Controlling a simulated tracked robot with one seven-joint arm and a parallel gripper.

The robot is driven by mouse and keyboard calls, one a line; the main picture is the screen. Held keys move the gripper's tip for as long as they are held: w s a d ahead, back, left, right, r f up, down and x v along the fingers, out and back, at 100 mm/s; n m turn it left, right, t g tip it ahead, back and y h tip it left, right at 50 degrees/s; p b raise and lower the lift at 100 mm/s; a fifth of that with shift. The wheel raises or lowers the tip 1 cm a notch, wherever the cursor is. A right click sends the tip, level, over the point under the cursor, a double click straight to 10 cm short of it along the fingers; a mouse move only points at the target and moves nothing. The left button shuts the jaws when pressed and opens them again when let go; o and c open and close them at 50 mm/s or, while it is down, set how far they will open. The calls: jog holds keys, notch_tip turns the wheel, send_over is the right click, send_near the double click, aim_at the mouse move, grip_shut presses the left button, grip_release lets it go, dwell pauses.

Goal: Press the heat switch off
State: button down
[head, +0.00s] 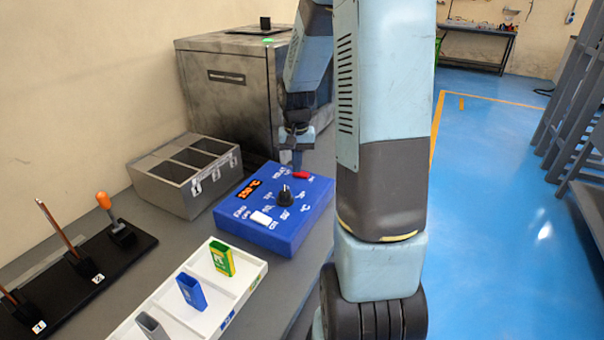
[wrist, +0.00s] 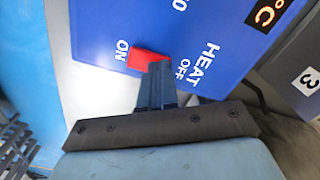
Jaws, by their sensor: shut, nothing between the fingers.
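The blue control box (head: 290,232) sits on the grey bench. Its red heat switch (head: 301,175) is at the far right corner of the top face. In the wrist view the red switch (wrist: 146,58) lies between the printed words ON, on the left, and OFF, on the right, with HEAT beside OFF. My gripper (head: 297,168) points down at the switch. In the wrist view the shut, empty fingertips (wrist: 158,70) overlap the switch's edge on the OFF side and hide part of it. I cannot tell whether they touch it or which way the switch is set.
The box also has a black knob (head: 285,196), a white switch (head: 261,218) and an orange display (head: 249,188). A dark oven-like cabinet (head: 228,95) stands behind, a grey compartment bin (head: 186,172) to the left. A white tray (head: 205,318) with small coloured blocks is in front.

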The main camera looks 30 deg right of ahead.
jog(key=shift+r, duration=3.45)
jog(key=s+a+r+n+t, duration=0.2)
jog(key=s+a+r, duration=0.4)
jog(key=s, duration=0.5)
jog(key=s+a+r+n+t, duration=0.3)
jog(key=s+a+r, duration=0.3)
jog(key=s+r, duration=0.2)
jog(key=s, duration=0.2)
jog(key=shift+s+r+t, duration=0.2)
jog(key=shift+s+t, duration=0.1)
jog(key=shift+s, duration=0.05)
